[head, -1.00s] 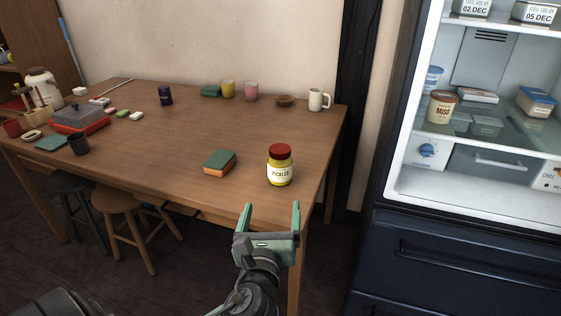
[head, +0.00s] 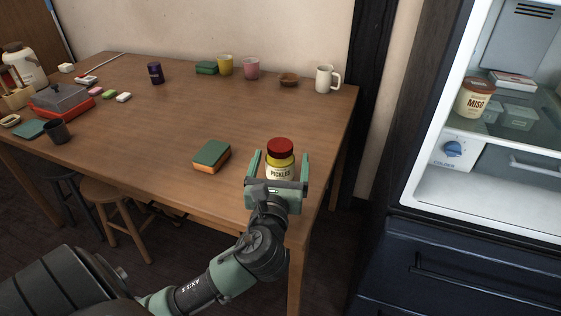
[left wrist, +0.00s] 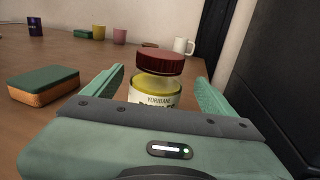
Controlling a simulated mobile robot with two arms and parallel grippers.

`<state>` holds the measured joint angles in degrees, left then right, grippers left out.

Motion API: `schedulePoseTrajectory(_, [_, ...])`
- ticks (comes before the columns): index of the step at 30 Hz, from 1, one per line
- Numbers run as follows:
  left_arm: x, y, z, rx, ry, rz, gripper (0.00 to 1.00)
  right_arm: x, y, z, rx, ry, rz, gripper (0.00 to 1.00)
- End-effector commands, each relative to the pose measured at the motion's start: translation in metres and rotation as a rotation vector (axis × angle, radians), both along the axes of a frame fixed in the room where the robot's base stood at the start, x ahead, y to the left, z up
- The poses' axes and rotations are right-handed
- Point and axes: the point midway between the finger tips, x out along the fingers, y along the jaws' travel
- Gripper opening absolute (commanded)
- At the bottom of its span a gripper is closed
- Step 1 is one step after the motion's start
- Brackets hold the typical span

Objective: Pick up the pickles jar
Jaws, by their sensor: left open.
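The pickles jar (head: 280,160) stands upright on the wooden table near its front right corner. It has a red lid, yellow contents and a white label. My left gripper (head: 279,168) is open, with one finger to each side of the jar in the head view; its palm hides the jar's lower part. In the left wrist view the jar (left wrist: 156,80) stands between the fingers of the left gripper (left wrist: 160,85), beyond the palm. I cannot tell whether the fingers touch it. My right gripper is not in view.
A green and orange sponge (head: 211,156) lies left of the jar. A white mug (head: 325,79), a small brown bowl (head: 288,80) and cups stand at the back of the table (head: 170,115). An open fridge (head: 430,190) stands to the right.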

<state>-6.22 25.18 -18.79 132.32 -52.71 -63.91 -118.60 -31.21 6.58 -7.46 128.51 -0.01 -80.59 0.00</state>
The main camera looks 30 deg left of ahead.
Motion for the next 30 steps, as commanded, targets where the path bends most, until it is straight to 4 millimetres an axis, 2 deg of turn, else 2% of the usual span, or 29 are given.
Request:
schedulePoseTrajectory(6, [0.023, 0.016, -0.006, 0.001, -0.003, 0.003, 0.86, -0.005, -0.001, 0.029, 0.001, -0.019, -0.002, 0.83])
schedulePoseTrajectory(9, [0.034, 0.021, -0.006, 0.001, -0.002, 0.002, 0.86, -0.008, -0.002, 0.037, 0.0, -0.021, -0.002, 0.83])
schedulePoseTrajectory(18, [0.038, 0.023, -0.005, 0.0, 0.001, 0.001, 0.86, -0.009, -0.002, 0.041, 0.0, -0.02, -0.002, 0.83])
schedulePoseTrajectory(20, [0.038, 0.023, -0.005, 0.0, 0.001, 0.001, 0.73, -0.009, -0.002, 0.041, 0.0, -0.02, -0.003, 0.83])
schedulePoseTrajectory(27, [0.038, 0.023, -0.005, 0.0, 0.0, 0.001, 0.06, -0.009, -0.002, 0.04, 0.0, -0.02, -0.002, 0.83])
schedulePoseTrajectory(28, [0.038, 0.023, -0.005, 0.0, 0.0, 0.001, 0.0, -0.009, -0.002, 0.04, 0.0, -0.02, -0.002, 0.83])
schedulePoseTrajectory(30, [0.037, 0.023, -0.004, 0.0, -0.003, 0.001, 0.0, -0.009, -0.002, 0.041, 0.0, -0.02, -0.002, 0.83])
